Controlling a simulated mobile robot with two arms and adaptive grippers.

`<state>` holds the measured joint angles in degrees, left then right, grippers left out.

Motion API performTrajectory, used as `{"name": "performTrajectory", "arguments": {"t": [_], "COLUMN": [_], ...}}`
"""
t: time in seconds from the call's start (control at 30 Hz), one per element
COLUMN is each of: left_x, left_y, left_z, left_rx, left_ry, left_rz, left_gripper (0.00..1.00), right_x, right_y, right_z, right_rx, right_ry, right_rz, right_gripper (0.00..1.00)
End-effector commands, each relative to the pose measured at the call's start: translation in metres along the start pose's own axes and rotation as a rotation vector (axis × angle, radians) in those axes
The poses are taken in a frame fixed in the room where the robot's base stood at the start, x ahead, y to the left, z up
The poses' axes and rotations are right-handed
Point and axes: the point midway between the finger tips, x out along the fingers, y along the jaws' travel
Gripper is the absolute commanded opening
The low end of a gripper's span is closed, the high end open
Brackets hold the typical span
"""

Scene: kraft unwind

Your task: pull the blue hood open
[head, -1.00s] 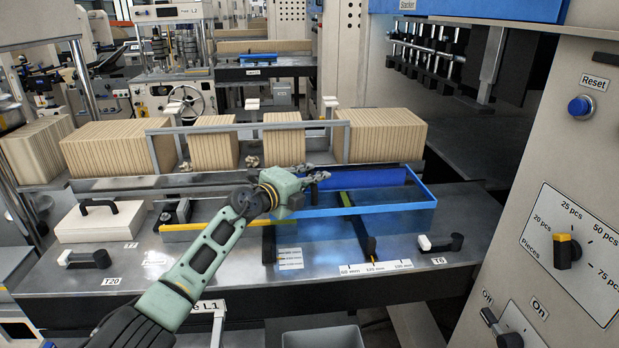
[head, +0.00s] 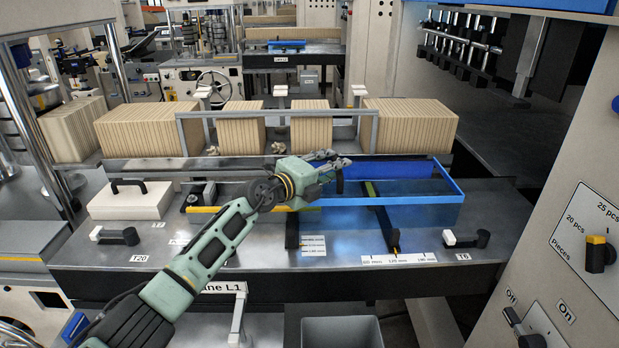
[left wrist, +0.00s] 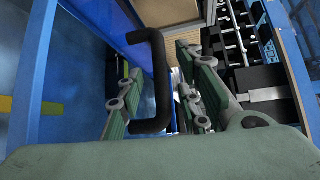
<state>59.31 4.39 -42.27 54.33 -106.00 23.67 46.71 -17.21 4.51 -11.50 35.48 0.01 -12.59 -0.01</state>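The blue hood (head: 415,217) is a see-through blue cover with a bright blue frame over the right part of the machine's bench. It looks closed. Its black bar handle (left wrist: 160,80) shows large in the left wrist view; a dark piece of it shows in the head view (head: 339,182). My left gripper (head: 340,160) is over the hood's left part. In the left wrist view its green fingers (left wrist: 160,92) are apart, one on each side of the handle's bar; I cannot tell whether either touches it. My right gripper is out of view.
Stacks of brown boards (head: 240,130) stand behind a metal rail at the back. A white lidded box (head: 130,200) is left on the bench. A control panel (head: 590,235) rises at the right. A grey bin (head: 342,333) stands in front below.

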Motion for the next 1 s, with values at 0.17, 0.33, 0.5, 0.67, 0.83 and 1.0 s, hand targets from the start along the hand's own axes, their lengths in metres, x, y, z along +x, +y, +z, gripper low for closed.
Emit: {"name": "performTrajectory", "arguments": {"t": [0.17, 0.33, 0.5, 0.67, 0.83, 1.0], "left_x": [-0.026, -0.052, -0.075, -0.087, -0.091, -0.091], "left_y": [0.002, 0.002, 0.002, 0.002, 0.002, 0.002], "left_z": [0.000, -0.001, -0.001, -0.002, -0.001, -0.001], "left_rx": [0.002, -0.001, -0.002, -0.002, -0.001, -0.001], "left_ry": [0.001, 0.003, 0.002, 0.003, 0.002, 0.002], "left_rz": [0.001, 0.001, 0.002, 0.002, 0.003, 0.003], "left_gripper": [0.33, 0.33, 0.33, 0.33, 0.33, 0.33], "right_x": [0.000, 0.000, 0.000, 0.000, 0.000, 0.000], "right_y": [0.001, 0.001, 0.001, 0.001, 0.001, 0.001], "right_z": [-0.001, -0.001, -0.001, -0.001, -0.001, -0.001], "right_rx": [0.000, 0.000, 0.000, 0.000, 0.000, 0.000], "right_ry": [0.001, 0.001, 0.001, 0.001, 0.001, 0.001], "right_rz": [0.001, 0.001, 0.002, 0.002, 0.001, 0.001], "right_gripper": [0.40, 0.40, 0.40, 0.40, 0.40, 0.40]}}
